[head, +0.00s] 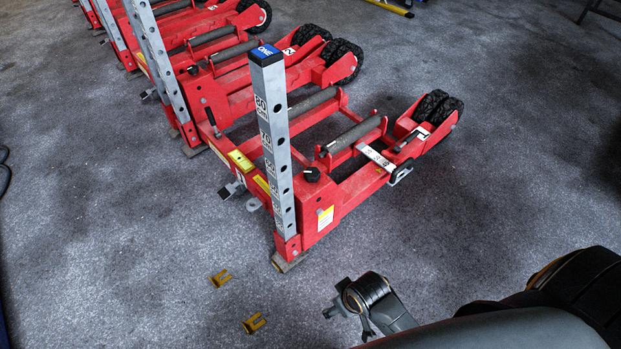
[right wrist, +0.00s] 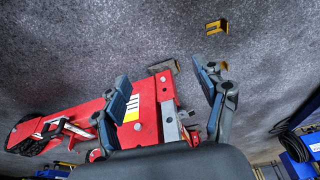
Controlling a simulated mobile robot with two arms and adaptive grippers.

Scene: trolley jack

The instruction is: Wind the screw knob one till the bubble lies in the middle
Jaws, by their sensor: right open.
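The nearest red trolley jack (head: 320,217) has an upright grey post (head: 277,140) with a blue cap marked ONE. A black screw knob (head: 312,174) sits on its red body, right of the post. A yellow block (head: 240,161) on the frame left of the post looks like a level; its bubble is too small to read. My right gripper (head: 340,305) is in front of the jack, low and apart from the knob. In the right wrist view its fingers (right wrist: 162,75) are spread and empty, with the jack beyond. I cannot pick out the knob there. My left gripper is out of view.
More red jacks (head: 210,60) stand close behind at the upper left. Two small yellow brackets (head: 221,278) (head: 254,323) lie on the floor in front. The grey floor (head: 500,170) to the right is clear. A blue object (right wrist: 298,146) stands at the wrist view's right edge.

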